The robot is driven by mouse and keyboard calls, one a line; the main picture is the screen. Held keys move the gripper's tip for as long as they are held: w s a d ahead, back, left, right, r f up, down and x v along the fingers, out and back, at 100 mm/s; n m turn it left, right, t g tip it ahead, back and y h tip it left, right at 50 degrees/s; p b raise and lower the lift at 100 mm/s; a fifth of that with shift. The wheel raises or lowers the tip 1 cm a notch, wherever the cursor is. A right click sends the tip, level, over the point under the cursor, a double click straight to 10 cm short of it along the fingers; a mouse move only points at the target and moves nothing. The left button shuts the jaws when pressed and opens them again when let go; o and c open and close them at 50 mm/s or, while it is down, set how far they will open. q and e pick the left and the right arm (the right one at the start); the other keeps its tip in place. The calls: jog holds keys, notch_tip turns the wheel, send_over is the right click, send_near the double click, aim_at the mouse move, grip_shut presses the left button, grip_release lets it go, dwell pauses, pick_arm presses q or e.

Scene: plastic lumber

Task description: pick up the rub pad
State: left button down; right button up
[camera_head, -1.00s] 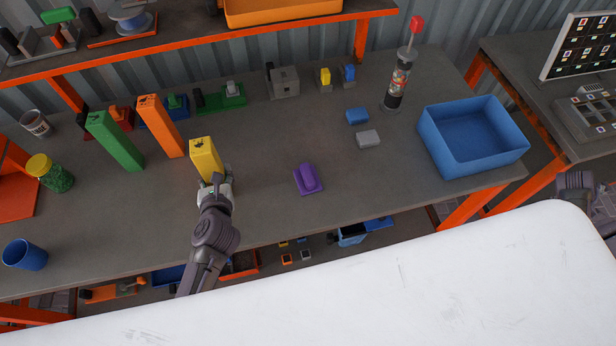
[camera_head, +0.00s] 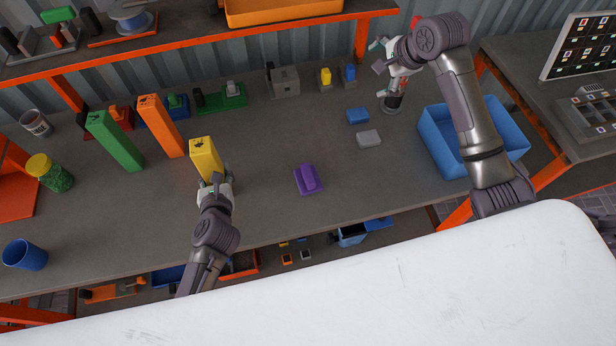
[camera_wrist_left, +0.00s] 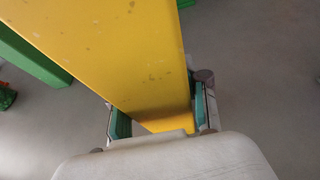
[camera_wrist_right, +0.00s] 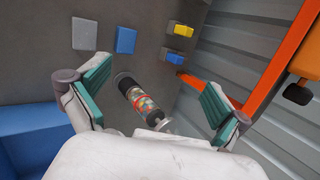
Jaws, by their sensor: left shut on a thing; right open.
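A purple pad with a raised grip (camera_head: 308,179), which looks like the rub pad, lies on the middle of the workbench, apart from both grippers. My left gripper (camera_head: 215,184) is shut on a tall yellow block (camera_head: 206,158), which stands upright left of the pad. In the left wrist view the yellow block (camera_wrist_left: 125,55) passes between the fingers (camera_wrist_left: 158,112). My right gripper (camera_head: 379,56) is open above the back right of the bench, by a clear canister (camera_head: 393,101). In the right wrist view the canister (camera_wrist_right: 140,98) shows between the open fingers (camera_wrist_right: 153,85), with no visible grip on it.
Green (camera_head: 115,140) and orange (camera_head: 161,127) upright blocks stand left of the yellow one. A blue bin (camera_head: 433,150) sits at the right, partly behind my right arm. Small blue (camera_head: 357,116) and grey (camera_head: 369,138) blocks lie nearby. Bench around the purple pad is clear.

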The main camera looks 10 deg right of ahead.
jog(key=s+a+f+g, duration=0.2)
jog(key=a, duration=0.4)
jog(key=s+a+f+g, duration=0.2)
jog(key=s+a+f, duration=0.1)
jog(key=a, duration=0.2)
jog(key=g+h, duration=0.2)
jog(key=g, duration=0.1)
send_over(308, 173)
notch_tip(308, 173, down, 3)
jog(key=shift+n, duration=0.3)
jog(key=f, duration=0.6)
jog(key=shift+s+d+f, duration=0.1)
jog(key=shift+d+f, duration=0.05)
jog(key=shift+d, duration=0.15)
jog(key=shift+a+f, duration=0.15)
jog(key=shift+f, duration=1.15)
jog(key=shift+a+f, duration=0.15)
jog(key=shift+f, duration=1.15)
jog(key=c, duration=1.2)
